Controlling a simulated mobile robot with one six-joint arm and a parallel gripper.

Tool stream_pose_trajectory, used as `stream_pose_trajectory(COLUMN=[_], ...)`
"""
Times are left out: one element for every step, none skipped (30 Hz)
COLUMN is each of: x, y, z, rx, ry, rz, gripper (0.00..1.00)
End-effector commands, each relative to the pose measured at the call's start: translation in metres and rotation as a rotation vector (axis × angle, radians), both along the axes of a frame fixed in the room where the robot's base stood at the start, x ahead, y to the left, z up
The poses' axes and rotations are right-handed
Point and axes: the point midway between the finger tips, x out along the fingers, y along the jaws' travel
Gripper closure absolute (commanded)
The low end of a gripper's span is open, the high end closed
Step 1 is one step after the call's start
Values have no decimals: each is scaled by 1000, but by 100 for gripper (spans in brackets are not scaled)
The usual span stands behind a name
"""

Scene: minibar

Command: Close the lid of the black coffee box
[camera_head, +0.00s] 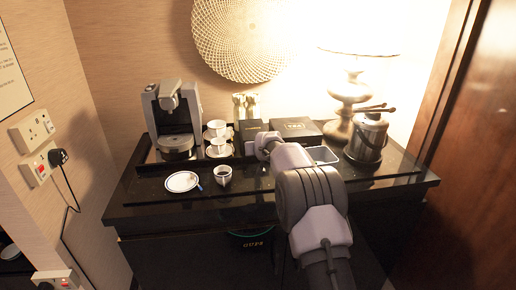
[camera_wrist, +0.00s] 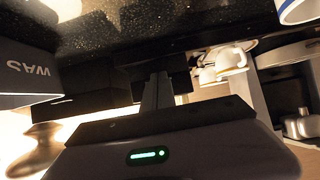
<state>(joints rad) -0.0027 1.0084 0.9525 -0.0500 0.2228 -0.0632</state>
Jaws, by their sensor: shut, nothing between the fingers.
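A small upright black box (camera_head: 251,128) with faint gold marking stands mid-counter in the head view, just beyond the end of my arm. A larger flat black box (camera_head: 294,130) with light lettering lies to its right. I cannot tell for sure which is the coffee box, nor how its lid stands. In the wrist view, a box with light lettering (camera_wrist: 28,72) is at the left, and a plain black block (camera_wrist: 90,102) is beside it. My gripper (camera_wrist: 157,88) is shut and empty, close to dark surfaces; contact is unclear.
A coffee machine (camera_head: 175,122) and stacked white cups (camera_head: 217,130) stand to the left. A saucer (camera_head: 182,182) and a filled cup (camera_head: 223,175) are nearer the front. An ice bucket (camera_head: 368,138) and a lamp (camera_head: 349,95) stand right.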

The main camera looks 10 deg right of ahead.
Motion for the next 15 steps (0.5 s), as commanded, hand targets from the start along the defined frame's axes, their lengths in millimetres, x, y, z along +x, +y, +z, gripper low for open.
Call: stream_pose_trajectory(x=[-2, -2, -1, -2, -2, -2, -2, -2, -2, -2, -2, -2, -2, -2, -2], y=[0, 0, 0, 0, 0, 0, 0, 0, 0, 0, 0, 0, 0, 0, 0], z=[-10, -11, -12, -13, -13, -14, -14, -14, -14, -15, -15, -15, -15, -15, -15], rx=[2, 2, 2, 2, 2, 2, 2, 2, 2, 2, 2, 2, 2, 2, 2], ry=[14, 15, 16, 16, 17, 18, 18, 19, 19, 20, 20, 21, 21, 21, 21], rz=[-1, -1, -1, -1, -1, -1, -1, -1, -1, -1, -1, -1, -1, -1, -1], gripper=[100, 100, 100, 100, 100, 100, 100, 100, 100, 100, 100, 100, 100, 100, 100])
